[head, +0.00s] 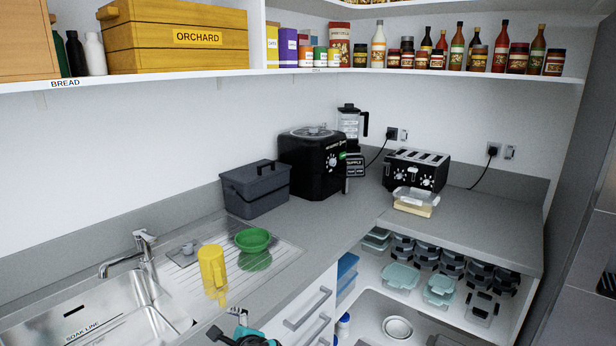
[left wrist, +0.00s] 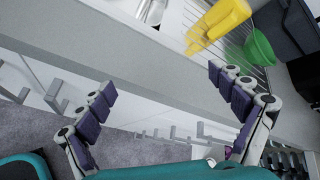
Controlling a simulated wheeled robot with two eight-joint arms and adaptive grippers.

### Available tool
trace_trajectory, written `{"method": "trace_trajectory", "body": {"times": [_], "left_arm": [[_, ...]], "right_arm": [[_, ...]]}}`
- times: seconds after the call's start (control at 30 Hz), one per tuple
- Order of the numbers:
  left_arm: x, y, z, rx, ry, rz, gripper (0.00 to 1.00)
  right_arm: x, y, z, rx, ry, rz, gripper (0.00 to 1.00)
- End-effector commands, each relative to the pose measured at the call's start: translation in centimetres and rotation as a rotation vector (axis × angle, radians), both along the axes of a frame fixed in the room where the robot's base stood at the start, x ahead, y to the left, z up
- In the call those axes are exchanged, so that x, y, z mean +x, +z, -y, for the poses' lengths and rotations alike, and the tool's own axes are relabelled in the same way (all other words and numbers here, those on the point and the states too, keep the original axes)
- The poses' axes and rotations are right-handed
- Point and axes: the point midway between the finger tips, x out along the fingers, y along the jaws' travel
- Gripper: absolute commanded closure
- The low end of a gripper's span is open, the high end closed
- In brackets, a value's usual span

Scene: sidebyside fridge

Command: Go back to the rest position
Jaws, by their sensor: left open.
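My left gripper (left wrist: 162,80) is open and empty in the left wrist view, its two purple-padded fingers spread wide. It hangs in front of the counter's front edge, with the floor and drawer handles below. Part of it (head: 238,336) also shows at the bottom of the head view, near the drawers. It touches nothing that I can see. My right gripper cannot be made out; a small dark shape at the bottom edge of the head view is too cut off to identify.
The counter (head: 318,222) holds a yellow jug (head: 212,268), a green bowl (head: 253,240), a dark lidded box (head: 256,188), a black cooker (head: 310,160) and a toaster (head: 416,168). A sink (head: 120,308) lies at left. Containers (head: 400,276) fill the open shelf at right.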

Motion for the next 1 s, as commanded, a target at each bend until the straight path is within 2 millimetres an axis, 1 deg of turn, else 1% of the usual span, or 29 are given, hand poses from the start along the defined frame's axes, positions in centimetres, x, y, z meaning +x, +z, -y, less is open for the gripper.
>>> {"method": "trace_trajectory", "body": {"times": [0.03, 0.07, 0.2, 0.27, 0.3, 0.4, 0.5, 0.6, 0.7, 0.8, 1.0], "left_arm": [[-2.0, 0.1, -1.0, -0.123, 0.063, 0.029, 0.06], [-3.1, 0.0, -1.3, -0.206, 0.105, 0.049, 0.06], [-8.3, -0.6, -1.8, -0.584, 0.320, 0.144, 0.06], [-10.5, -0.8, -1.6, -0.743, 0.422, 0.184, 0.06], [-11.9, -1.1, -1.4, -0.847, 0.494, 0.210, 0.06], [-15.2, -1.6, -0.5, -1.090, 0.670, 0.271, 0.06], [-17.5, -1.9, 0.5, -1.284, 0.825, 0.317, 0.06], [-19.0, -2.2, 1.4, -1.421, 0.941, 0.348, 0.06], [-19.7, -2.3, 1.9, -1.497, 1.006, 0.364, 0.06], [-20.0, -2.3, 2.1, -1.524, 1.030, 0.370, 0.06], [-19.9, -2.3, 2.1, -1.524, 1.029, 0.369, 0.06]], "right_arm": [[0.0, 0.0, 0.0, 0.000, 0.000, 0.000, 0.23], [0.0, 0.0, 0.0, 0.000, 0.000, 0.000, 0.23], [0.0, 0.0, 0.0, 0.000, 0.000, 0.000, 0.23], [0.0, 0.0, 0.0, 0.000, 0.000, 0.000, 0.23], [0.0, 0.0, 0.0, 0.000, 0.000, 0.000, 0.23], [0.0, 0.0, 0.0, 0.000, 0.000, 0.000, 0.23], [0.0, 0.0, 0.0, 0.000, 0.000, 0.000, 0.23], [0.0, 0.0, 0.0, 0.000, 0.000, 0.000, 0.23], [0.0, 0.0, 0.0, 0.000, 0.000, 0.000, 0.23], [0.0, 0.0, 0.0, 0.000, 0.000, 0.000, 0.23], [0.0, 0.0, 0.0, 0.000, 0.000, 0.000, 0.23]]}}
